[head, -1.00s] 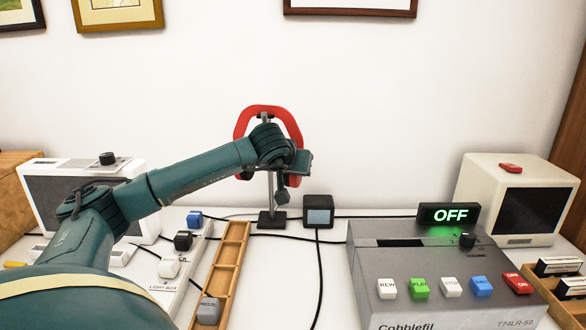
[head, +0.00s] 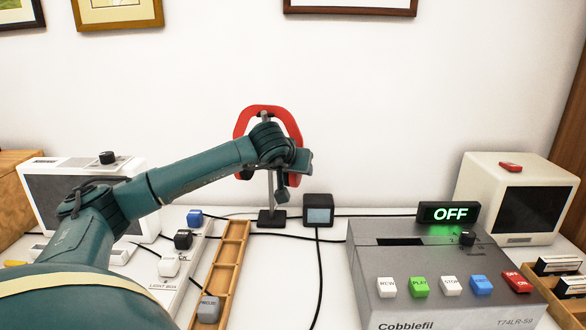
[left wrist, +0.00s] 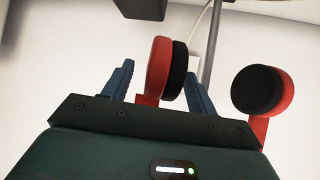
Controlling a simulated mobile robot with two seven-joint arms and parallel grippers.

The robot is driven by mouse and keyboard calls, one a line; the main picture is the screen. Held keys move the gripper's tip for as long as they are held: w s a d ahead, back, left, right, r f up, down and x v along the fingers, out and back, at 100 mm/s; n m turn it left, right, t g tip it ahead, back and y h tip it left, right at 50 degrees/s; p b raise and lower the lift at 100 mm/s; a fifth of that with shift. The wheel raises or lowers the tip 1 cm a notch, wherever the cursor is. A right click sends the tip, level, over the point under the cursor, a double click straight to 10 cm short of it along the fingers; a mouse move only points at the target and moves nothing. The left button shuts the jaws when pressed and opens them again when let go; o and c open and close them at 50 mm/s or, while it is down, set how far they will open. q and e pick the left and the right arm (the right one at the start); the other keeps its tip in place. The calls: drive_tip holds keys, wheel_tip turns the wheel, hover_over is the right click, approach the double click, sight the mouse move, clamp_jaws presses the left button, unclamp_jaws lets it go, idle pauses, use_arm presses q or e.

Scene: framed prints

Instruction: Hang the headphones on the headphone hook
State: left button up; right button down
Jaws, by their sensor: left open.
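The red headphones (head: 292,126) are upright at the headphone hook, a grey stand (head: 271,190) near the back wall. Their band arches around the stand's top; my arm hides much of them, so I cannot tell whether the band rests on the hook. In the left wrist view, one red ear cup (left wrist: 158,68) with a black pad lies between the spread blue fingers of my left gripper (left wrist: 156,82). The other cup (left wrist: 262,92) is outside, to the right, past the grey pole. My left gripper is open. My right gripper is not in view.
A small dark box (head: 319,210) stands right of the stand, with cables around it. A grey tape machine (head: 445,262) fills the front right. A wooden tray (head: 224,262) and a light box (head: 170,285) are at front left. Framed prints hang above.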

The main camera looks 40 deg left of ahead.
use_arm(q)
drive_tip(key=shift+s, duration=0.1)
drive_tip(key=v, duration=1.3)
drive_tip(key=shift+p, duration=0.35)
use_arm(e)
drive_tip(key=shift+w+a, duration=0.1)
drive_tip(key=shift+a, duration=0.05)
use_arm(q)
drive_tip(key=shift+d, duration=0.1)
